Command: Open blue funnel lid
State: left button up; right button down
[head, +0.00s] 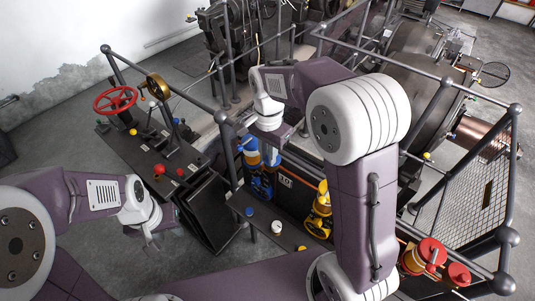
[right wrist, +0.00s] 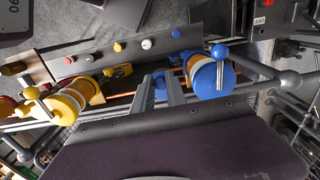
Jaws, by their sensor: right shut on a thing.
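The blue funnel (head: 250,157) stands in the middle of the head view, partly hidden by my right gripper. In the right wrist view, the blue funnel (right wrist: 208,79) has a blue and white round end and a blue ball knob (right wrist: 219,52) on a short rod. My right gripper (right wrist: 160,84) is shut on a blue part of the funnel, left of the ball knob in the wrist view. In the head view, my right gripper (head: 270,140) hangs down over the funnel. The exact contact is hard to see. My left gripper (head: 152,238) is far left; its jaws are too small to read.
A yellow funnel (head: 319,212) stands to the right, red canisters (head: 430,256) further right. A panel with a red handwheel (head: 115,99) and a red button (head: 159,169) is at left. Dark rails (head: 440,75) surround the machine. A shelf of knobs (head: 277,227) lies in front.

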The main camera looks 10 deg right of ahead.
jog(key=shift+d, duration=0.1)
jog(key=n, duration=0.2)
jog(key=s+d+n, duration=0.1)
jog(key=n, duration=0.1)
jog(key=shift+s+d+p, duration=0.15)
jog(key=shift+d+p, duration=0.05)
jog(key=shift+p, duration=0.2)
jog(key=shift+d+n+p, duration=0.4)
jog(key=shift+d+n, duration=0.45)
jog(key=shift+n, duration=1.1)
jog(key=shift+d+n+p, duration=0.45)
jog(key=shift+d+n, duration=0.45)
jog(key=shift+n, duration=1.1)
jog(key=shift+d+n+p, duration=0.4)
jog(key=shift+d+n, duration=0.45)
jog(key=shift+n, duration=1.1)
jog(key=c, duration=1.3)
grip_release()
jog(key=shift+c, duration=0.2)
jog(key=shift+w+a+f, duration=0.1)
jog(key=shift+w, duration=0.1)
